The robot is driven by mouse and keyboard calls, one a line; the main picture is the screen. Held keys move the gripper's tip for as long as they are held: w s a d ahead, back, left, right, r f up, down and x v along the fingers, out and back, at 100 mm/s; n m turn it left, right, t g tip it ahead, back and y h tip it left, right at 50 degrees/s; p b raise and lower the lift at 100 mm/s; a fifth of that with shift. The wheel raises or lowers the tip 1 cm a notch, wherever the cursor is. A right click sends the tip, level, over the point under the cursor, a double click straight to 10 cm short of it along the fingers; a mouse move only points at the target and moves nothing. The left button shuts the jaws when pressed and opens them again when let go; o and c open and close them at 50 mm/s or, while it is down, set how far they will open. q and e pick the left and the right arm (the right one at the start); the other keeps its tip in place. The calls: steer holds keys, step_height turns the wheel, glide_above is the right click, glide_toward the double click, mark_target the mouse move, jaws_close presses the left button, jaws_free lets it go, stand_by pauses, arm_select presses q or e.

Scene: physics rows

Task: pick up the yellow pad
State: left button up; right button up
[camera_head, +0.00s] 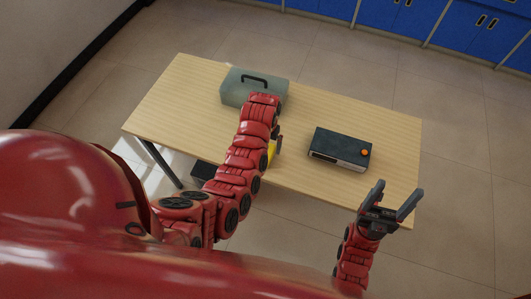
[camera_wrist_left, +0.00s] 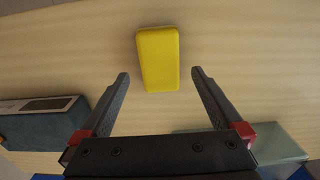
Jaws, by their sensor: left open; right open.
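The yellow pad (camera_wrist_left: 158,58) lies on the wooden table in the left wrist view, a rounded block. In the head view only a sliver of the pad (camera_head: 271,152) shows beside my left arm, which hides the rest. My left gripper (camera_wrist_left: 160,73) is open and empty, its fingers pointing toward the pad. The pad shows beyond and between the fingertips, not gripped. In the head view the left gripper is mostly hidden behind its own arm. My right gripper (camera_head: 400,188) is open and empty near the table's right front corner.
A grey-green case (camera_head: 237,91) with a dark handle stands at the table's back left. A dark box-shaped device (camera_head: 341,146) with an orange knob sits right of the pad. The wooden table (camera_head: 390,125) has bare room at its right and left ends. Blue cabinets (camera_head: 378,14) stand far back.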

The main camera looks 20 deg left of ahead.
mark_target(272, 148)
arm_select(q)
steer(key=shift+f+p, duration=0.65)
steer(key=shift+f, duration=1.25)
steer(key=c, duration=1.3)
steer(key=shift+r, duration=0.1)
